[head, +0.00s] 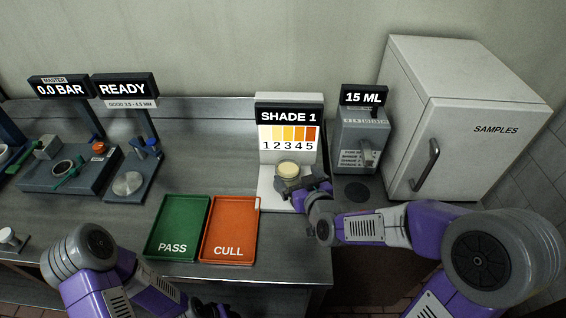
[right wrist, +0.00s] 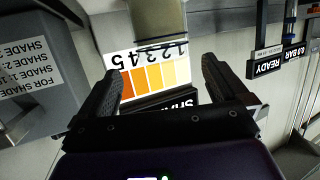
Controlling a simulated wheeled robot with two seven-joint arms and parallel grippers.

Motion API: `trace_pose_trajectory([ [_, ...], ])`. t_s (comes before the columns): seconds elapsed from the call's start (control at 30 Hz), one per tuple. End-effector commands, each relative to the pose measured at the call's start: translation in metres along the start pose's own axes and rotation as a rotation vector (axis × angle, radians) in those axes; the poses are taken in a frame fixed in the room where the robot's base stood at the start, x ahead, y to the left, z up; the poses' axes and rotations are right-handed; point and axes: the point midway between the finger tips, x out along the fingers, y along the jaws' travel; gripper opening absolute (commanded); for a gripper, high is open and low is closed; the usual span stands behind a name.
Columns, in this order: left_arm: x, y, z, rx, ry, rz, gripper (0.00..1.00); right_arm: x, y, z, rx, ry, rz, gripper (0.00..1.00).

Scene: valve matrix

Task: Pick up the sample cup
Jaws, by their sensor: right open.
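The sample cup (head: 288,168), small with a pale cream top, stands at the shade stand (head: 268,190), in front of its colour chart. My right gripper (head: 292,184) reaches in from the right, close to the cup, and partly hides its lower part. In the right wrist view the two fingers (right wrist: 166,78) are spread with nothing between them. A dull olive-grey body, probably the cup (right wrist: 158,18), shows beyond the fingertips at the top edge. Of my left arm, only dark parts at the bottom edge may be its gripper (head: 215,309); its jaws cannot be made out.
A green PASS tray (head: 180,222) and an orange CULL tray (head: 231,225) lie left of the stand. A grey 15 ML dispenser (head: 362,140) and a white SAMPLES fridge (head: 455,110) stand to the right. Bench stations (head: 70,165) fill the left.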

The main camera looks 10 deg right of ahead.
Motion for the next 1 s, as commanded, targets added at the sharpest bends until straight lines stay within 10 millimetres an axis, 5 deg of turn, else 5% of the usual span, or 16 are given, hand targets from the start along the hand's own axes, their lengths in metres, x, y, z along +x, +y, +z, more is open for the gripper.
trace_pose_trajectory([
  [0.5,0.009,-0.004,0.000,-0.001,0.000,0.000,0.42,0.064,-0.004,-0.004,-0.001,-0.001,0.000,1.00],
  [0.83,0.010,-0.004,-0.001,0.000,0.000,0.000,0.42,0.072,-0.004,-0.005,0.000,0.000,0.000,1.00],
  [1.0,0.010,-0.004,-0.001,0.000,0.000,0.000,0.42,0.071,-0.004,-0.005,0.000,0.000,0.000,0.76],
])
